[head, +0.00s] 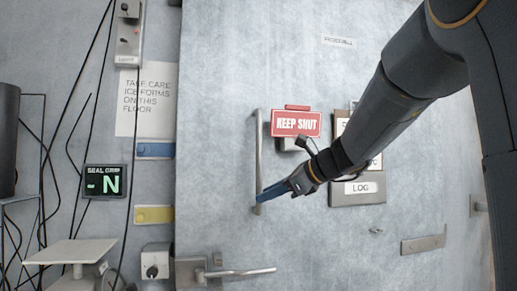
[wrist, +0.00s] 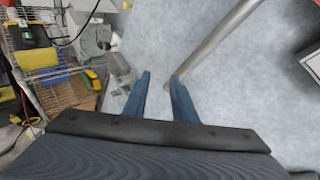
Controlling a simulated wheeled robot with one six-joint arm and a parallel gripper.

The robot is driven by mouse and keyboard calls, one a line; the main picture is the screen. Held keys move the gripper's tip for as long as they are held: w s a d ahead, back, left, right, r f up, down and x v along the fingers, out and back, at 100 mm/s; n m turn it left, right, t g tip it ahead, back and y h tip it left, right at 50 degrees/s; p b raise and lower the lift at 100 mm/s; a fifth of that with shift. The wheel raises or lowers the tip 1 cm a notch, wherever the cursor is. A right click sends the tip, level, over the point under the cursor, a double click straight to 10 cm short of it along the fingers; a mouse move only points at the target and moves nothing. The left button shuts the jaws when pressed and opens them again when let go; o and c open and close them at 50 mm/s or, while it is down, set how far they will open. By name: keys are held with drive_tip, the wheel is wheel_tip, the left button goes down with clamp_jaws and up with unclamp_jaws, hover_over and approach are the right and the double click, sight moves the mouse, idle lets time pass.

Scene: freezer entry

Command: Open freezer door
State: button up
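The freezer door (head: 225,90) is a large pale, frosty panel that looks closed. A vertical metal bar handle (head: 259,150) is fixed to it, and a horizontal lever (head: 245,272) sits lower near its left edge. My gripper (head: 264,194) reaches in from the right, its blue fingers overlapping the lower part of the bar. In the wrist view my gripper (wrist: 161,76) has its two fingers apart with nothing clearly held. The bar (wrist: 215,43) runs from upper right to the right fingertip, its lower end partly hidden there. I cannot tell whether they touch.
A red KEEP SHUT sign (head: 296,123) and LOG holder (head: 357,189) hang right of the bar. A seal grip display (head: 105,181) showing N is on the left wall. A wire rack (wrist: 60,78) with yellow items stands left in the wrist view.

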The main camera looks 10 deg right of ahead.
drive_tip(key=w+d+r+m+t+y, duration=0.1)
drive_tip(key=d+r+m+t, duration=0.1)
drive_tip(key=r, duration=0.7)
drive_tip(key=w+d+r+m+t+y, duration=0.1)
drive_tip(key=r+m+t, duration=0.15)
drive_tip(key=r, duration=0.65)
drive_tip(key=p+x, duration=0.2)
drive_tip(key=x, duration=0.5)
drive_tip(key=shift+r+p, duration=0.2)
drive_tip(key=shift+p, duration=0.1)
drive_tip(key=shift+a, duration=0.15)
clamp_jaws()
